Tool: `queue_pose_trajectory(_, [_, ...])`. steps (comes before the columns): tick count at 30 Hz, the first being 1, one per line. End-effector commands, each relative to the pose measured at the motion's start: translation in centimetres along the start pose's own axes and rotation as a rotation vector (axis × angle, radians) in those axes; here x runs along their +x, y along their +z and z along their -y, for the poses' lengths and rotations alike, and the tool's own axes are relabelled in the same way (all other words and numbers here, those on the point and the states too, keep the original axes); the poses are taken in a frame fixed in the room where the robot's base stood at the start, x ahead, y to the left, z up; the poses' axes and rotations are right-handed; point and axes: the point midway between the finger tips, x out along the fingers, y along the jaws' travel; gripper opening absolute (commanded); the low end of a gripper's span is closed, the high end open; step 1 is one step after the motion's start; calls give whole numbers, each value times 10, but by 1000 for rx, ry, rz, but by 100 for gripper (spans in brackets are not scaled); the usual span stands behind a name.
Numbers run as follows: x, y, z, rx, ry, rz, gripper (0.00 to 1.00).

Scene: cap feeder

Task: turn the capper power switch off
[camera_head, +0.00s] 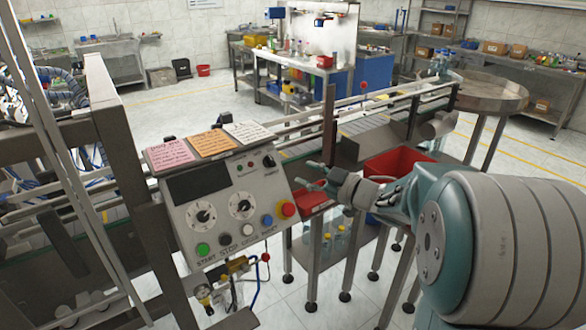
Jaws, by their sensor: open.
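The grey control panel (222,190) stands tilted in the middle left. A small black rotary switch (268,161) sits at its upper right corner, with a label too small to read; it may be the capper power switch, and I cannot tell its setting. The panel also carries two round dials, a red mushroom button (288,208), a green button (203,249) and other buttons. My gripper (304,173) is open and empty, just right of the panel. Its fingers point left toward the black switch, and a gap shows between them and the switch.
Pink, orange and white notes lie along the panel's top edge. A red bin (398,163) stands behind my arm. A conveyor (365,125) runs behind the panel toward a round metal table (488,90). A metal frame stands close at the left.

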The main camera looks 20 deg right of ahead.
Motion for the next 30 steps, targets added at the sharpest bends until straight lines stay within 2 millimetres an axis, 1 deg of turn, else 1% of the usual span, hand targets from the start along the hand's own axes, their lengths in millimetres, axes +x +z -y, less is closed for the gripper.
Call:
queue_pose_trajectory(3, [-5,0,0,-1,0,0,51])
queue_pose_trajectory(11, [-5,0,0,2,2,-1,51])
queue_pose_trajectory(16, [1,-5,10,123,93,6,51])
queue_pose_trajectory(20, [3,-5,13,203,152,13,51])
queue_pose_trajectory(23, [10,-4,12,212,158,14,51])
queue_pose_trajectory(26, [24,-4,10,211,156,14,51])
queue_pose_trajectory(30, [50,-2,6,211,155,14,51])
